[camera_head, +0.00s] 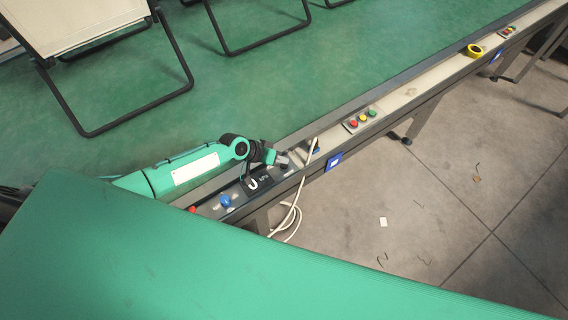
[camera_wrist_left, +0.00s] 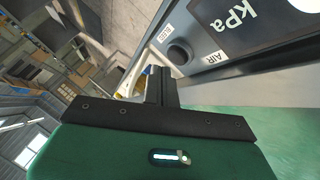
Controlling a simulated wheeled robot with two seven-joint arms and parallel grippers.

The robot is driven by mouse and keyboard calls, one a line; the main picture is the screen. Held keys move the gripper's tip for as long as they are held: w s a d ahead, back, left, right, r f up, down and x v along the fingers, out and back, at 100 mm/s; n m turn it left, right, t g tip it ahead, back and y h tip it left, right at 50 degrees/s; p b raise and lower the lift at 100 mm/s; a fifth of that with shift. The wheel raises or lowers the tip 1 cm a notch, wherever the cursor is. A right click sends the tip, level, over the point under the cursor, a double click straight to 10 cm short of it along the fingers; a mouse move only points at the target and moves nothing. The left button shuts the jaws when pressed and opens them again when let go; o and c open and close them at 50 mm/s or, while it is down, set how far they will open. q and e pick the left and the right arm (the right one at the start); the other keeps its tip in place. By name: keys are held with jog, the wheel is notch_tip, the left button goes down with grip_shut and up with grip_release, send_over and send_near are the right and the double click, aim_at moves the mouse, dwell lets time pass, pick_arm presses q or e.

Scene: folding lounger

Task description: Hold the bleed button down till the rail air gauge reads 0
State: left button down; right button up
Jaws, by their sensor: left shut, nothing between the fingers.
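A dark gauge panel (camera_head: 252,185) marked kPa sits on the rail in the head view; one white character shows partly, and I cannot read the full value. In the left wrist view the kPa marking (camera_wrist_left: 238,16) is at the top right. A round black bleed button (camera_wrist_left: 180,52) sits beside it, between BLEED and AIR labels. My left gripper (camera_head: 283,160) is shut and empty over the rail, just beyond the panel. Its fingers (camera_wrist_left: 159,74) show close below the button in the wrist view; I cannot tell whether they touch. My right gripper is not in view.
The long rail (camera_head: 410,92) carries a blue knob (camera_head: 226,201), a box of coloured buttons (camera_head: 362,119) and a yellow ring (camera_head: 475,50). A white cable (camera_head: 290,215) hangs over its edge. Folding lounger frames (camera_head: 120,60) stand behind. A large green surface (camera_head: 200,265) fills the foreground.

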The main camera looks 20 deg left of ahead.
aim_at(281, 166)
pick_arm(q)
jog(key=shift+r, duration=0.1)
notch_tip(281, 166, up, 5)
jog(key=p, duration=0.4)
dwell(0.4)
